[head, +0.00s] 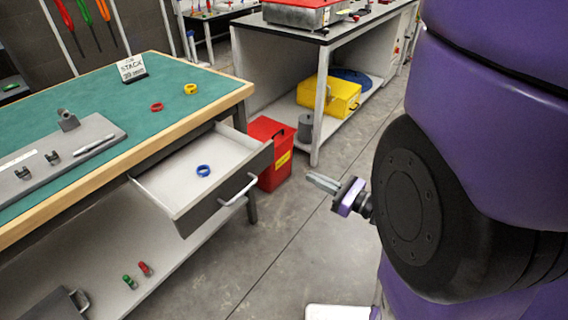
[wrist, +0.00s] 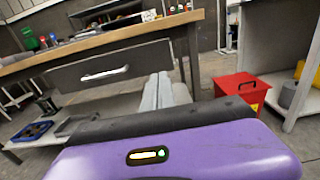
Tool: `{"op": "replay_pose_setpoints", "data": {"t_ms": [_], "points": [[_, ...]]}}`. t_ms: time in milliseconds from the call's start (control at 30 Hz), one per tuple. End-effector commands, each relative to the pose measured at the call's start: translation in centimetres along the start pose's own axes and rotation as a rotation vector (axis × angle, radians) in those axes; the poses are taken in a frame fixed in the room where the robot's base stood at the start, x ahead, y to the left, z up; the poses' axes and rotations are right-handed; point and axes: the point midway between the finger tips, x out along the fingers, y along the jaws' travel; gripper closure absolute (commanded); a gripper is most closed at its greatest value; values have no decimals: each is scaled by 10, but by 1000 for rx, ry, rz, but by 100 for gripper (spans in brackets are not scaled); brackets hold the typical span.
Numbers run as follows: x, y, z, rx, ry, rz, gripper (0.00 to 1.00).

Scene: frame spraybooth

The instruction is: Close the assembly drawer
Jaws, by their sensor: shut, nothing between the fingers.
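The assembly drawer (head: 222,190) is pulled out from under the green-topped workbench (head: 60,112) in the head view. Its grey front has a pale bar handle (head: 238,189), and a blue ring (head: 203,170) lies inside. In the wrist view the drawer front (wrist: 118,66) and its handle (wrist: 104,74) face me. My gripper (head: 310,181) is shut and empty, to the right of the drawer front and apart from it. In the wrist view its fingers (wrist: 158,78) are together and appear near the right end of the drawer front.
A red box (head: 270,152) stands on the floor just behind the drawer. Red and yellow rings (head: 191,89) and a sign (head: 131,68) are on the bench. A second bench holds a yellow case (head: 330,97) on its lower shelf. The floor before the drawer is clear.

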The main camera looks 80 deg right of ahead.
Motion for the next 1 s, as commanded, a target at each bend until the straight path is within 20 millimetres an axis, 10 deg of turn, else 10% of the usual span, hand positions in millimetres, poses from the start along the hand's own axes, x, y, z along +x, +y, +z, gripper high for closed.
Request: {"op": "replay_pose_setpoints", "data": {"t_ms": [1000], "points": [[139,0,-1,5,4,-2,100]]}}
